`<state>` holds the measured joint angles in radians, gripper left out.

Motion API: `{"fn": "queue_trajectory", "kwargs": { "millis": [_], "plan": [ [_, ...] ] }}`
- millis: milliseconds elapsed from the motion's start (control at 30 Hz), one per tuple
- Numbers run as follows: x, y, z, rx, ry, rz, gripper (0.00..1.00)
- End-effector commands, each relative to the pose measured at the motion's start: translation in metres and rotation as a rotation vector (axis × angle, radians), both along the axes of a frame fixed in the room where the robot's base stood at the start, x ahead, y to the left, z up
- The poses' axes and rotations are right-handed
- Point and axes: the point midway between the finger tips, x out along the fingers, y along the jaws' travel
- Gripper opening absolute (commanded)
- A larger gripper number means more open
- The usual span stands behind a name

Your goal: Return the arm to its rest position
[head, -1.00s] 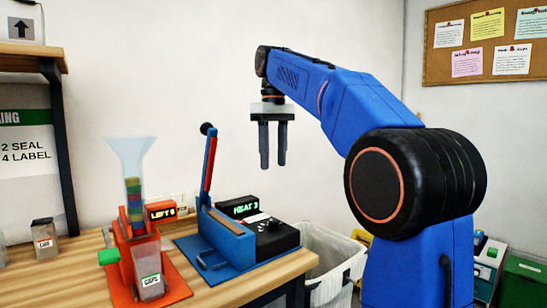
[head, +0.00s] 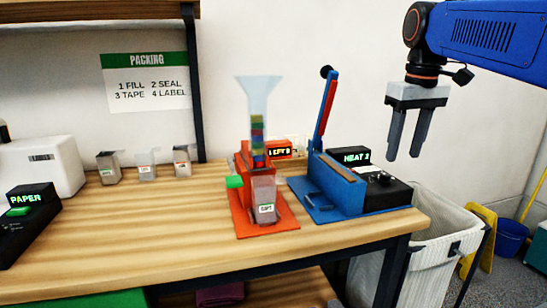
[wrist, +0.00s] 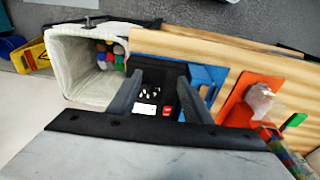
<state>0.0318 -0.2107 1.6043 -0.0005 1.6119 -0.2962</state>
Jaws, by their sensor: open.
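My gripper (head: 405,133) hangs at the upper right in the head view, fingers pointing down, apart and empty. It is in the air, higher than the bench top and to the right of the blue sealer (head: 337,190). My blue arm (head: 490,35) reaches in from the right edge. In the wrist view the open fingers (wrist: 163,98) frame the sealer's black control box (wrist: 155,90) far below. Nothing is between the fingers.
The wooden bench (head: 150,225) holds an orange dispenser (head: 262,205) with a funnel, small bins and a white printer (head: 40,165). A white basket (head: 435,235) stands right of the bench, with coloured pieces inside (wrist: 110,55). A yellow sign (head: 480,240) is beyond it.

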Motion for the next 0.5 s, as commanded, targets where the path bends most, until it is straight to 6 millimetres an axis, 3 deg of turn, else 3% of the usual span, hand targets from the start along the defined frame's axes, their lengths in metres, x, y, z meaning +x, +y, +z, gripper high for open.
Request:
{"fn": "queue_trajectory", "kwargs": {
  "millis": [33, 267, 500],
  "plan": [
    [-0.015, 0.001, -0.012, 0.001, -0.015, -0.012, 0.45],
    [-0.069, 0.006, -0.075, 0.014, -0.085, -0.078, 0.45],
    [-0.127, 0.010, -0.152, 0.033, -0.163, -0.147, 0.45]
  ]
}}
